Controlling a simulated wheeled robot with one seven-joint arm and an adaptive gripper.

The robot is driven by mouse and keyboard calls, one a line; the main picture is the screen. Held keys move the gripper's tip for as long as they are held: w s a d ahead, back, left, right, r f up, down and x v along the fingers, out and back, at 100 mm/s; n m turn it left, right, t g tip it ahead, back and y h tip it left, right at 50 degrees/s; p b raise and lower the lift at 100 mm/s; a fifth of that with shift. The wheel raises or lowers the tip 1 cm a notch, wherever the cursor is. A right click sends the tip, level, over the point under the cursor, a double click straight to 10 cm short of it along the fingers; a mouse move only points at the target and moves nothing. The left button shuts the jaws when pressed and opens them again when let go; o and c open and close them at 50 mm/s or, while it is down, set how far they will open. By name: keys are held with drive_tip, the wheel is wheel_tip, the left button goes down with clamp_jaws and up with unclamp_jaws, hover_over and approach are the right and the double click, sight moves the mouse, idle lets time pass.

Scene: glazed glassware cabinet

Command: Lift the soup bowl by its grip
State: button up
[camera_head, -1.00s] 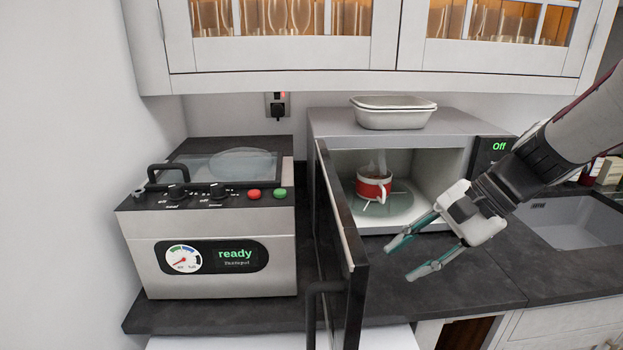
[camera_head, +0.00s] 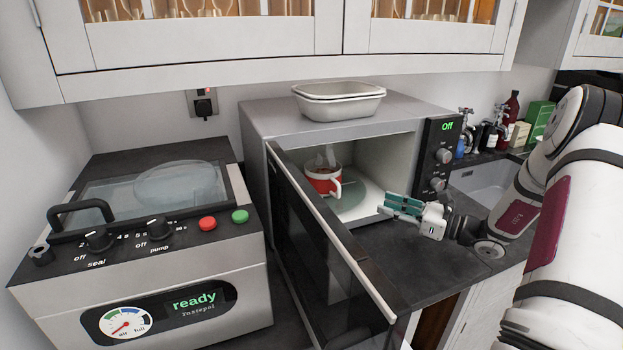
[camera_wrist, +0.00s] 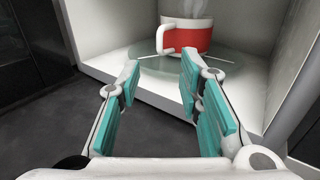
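The soup bowl (camera_head: 321,179) is a red and white steaming cup-like bowl, standing upright on the glass turntable (camera_head: 352,200) inside the open microwave. Its white grip (camera_head: 337,187) faces forward and right in the head view. In the wrist view the bowl (camera_wrist: 190,38) is at the top centre, with its grip (camera_wrist: 163,38) on its left side. My gripper (camera_head: 386,206) is just outside the microwave opening, to the right of the bowl and apart from it. Its teal-padded fingers (camera_wrist: 158,95) are spread with nothing between them, pointing toward the bowl.
The microwave door (camera_head: 325,255) stands open on the left of the opening. White dishes (camera_head: 339,101) sit on the microwave. A vacuum sealer (camera_head: 150,240) reading "ready" is at left. The sink (camera_head: 483,183) and bottles (camera_head: 490,134) are at right. The dark counter (camera_head: 425,260) before the microwave is clear.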

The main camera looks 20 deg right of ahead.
drive_tip(key=p, duration=0.1)
approach(327, 181)
drive_tip(key=a, duration=0.1)
drive_tip(key=w+a, duration=0.1)
drive_tip(key=a, duration=0.1)
drive_tip(key=shift+w+a, duration=0.3)
drive_tip(key=shift+w, duration=0.05)
drive_tip(key=shift+c, duration=0.6)
